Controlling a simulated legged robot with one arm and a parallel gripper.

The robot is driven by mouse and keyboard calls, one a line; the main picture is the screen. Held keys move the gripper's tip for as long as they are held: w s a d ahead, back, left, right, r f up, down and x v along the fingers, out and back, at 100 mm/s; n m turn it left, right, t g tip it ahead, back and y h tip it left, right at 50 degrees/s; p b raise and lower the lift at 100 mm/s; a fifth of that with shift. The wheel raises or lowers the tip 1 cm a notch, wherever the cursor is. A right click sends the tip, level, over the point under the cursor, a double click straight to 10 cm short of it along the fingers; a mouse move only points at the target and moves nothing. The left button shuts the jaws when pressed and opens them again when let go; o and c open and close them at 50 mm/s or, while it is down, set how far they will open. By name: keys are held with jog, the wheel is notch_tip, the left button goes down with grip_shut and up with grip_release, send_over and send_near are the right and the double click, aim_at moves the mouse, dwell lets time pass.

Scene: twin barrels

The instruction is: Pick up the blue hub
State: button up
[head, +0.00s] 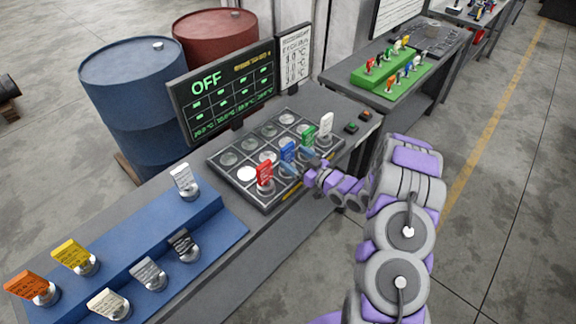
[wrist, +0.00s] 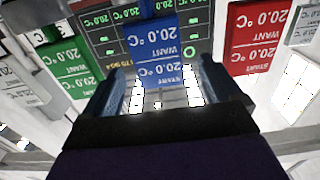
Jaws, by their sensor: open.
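The blue hub (head: 287,152) stands upright on the dark pad with round spots (head: 226,176), between a red hub (head: 265,174) and a green hub (head: 309,137). My gripper (head: 300,165) is low over the pad's front side, right by the blue hub. In the wrist view the blue hub (wrist: 155,50) with "20.0 °C" labels is straight ahead, between and beyond the two fingers of my gripper (wrist: 158,88). The fingers are apart with nothing visibly clamped. The blue hub's base is hidden in the wrist view.
A white hub (head: 326,124) stands on the pad's right end. A display reading OFF (head: 222,92) stands behind the pad. A blue stepped tray (head: 215,237) holds several hubs at left. Blue (head: 140,100) and red (head: 215,36) barrels stand behind. Floor at right is clear.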

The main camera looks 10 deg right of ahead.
aim_at(290, 154)
jog(key=x, duration=0.3)
jog(key=shift+w+f, duration=0.1)
jog(key=shift+w, duration=0.2)
jog(key=shift+w+a+b, duration=0.3)
jog(key=shift+a, duration=0.05)
jog(key=shift+c, duration=0.3)
jog(key=shift+d, duration=0.25)
jog(key=c, duration=0.5)
jog(key=shift+a, duration=0.1)
grip_shut()
